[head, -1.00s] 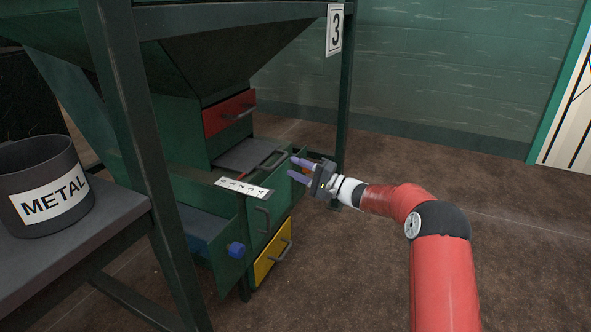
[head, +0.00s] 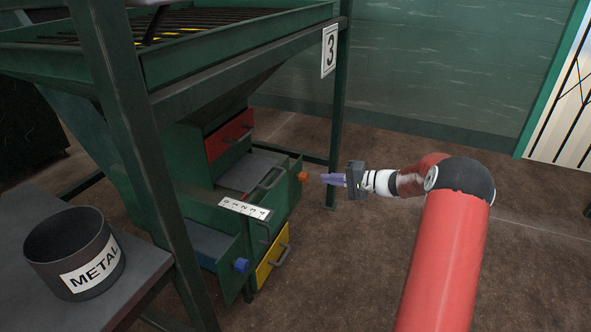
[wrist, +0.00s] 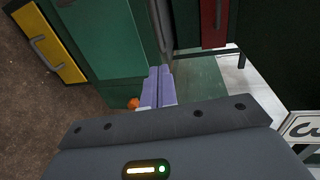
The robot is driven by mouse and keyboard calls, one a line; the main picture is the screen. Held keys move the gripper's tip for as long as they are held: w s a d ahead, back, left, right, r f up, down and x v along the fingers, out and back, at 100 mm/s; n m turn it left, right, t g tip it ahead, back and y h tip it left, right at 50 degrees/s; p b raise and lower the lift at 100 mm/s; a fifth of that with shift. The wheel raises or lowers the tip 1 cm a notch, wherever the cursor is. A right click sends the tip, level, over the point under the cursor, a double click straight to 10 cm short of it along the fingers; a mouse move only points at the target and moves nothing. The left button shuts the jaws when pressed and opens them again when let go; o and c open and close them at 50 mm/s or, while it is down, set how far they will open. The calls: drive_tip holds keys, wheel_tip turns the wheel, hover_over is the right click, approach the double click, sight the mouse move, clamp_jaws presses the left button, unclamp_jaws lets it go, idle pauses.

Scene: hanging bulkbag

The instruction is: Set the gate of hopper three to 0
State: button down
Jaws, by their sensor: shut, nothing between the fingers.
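Hopper three is a green steel hopper (head: 212,103) in a frame, with a white "3" sign (head: 329,50). Below it is a green box front with a white scale strip (head: 244,209) marked with small numerals. An orange knob (head: 302,176) is at the box's right end and a blue knob (head: 241,265) is lower left. My gripper (head: 323,179) is shut and empty, its lilac fingertips just right of the orange knob. In the wrist view the orange knob (wrist: 133,103) shows left of the fingers (wrist: 158,88); I cannot tell whether they touch. No setting can be read.
A red drawer (head: 229,135) is above the box and a yellow drawer (head: 272,256) below it. A dark bin marked METAL (head: 75,252) stands on a grey table (head: 38,222) at left. Frame posts stand around the hopper.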

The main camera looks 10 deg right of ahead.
sight(283, 175)
drive_tip(key=p+x, duration=0.1)
drive_tip(key=x, duration=1.2)
drive_tip(key=shift+d, duration=0.1)
drive_tip(key=b+x, duration=0.4)
drive_tip(key=shift+w+a+r, duration=0.15)
drive_tip(key=shift+w+a, duration=0.15)
drive_tip(key=shift+a, duration=0.05)
drive_tip(key=shift+w+a+r, duration=0.1)
drive_tip(key=shift+a+r, duration=0.05)
drive_tip(key=shift+r, duration=0.15)
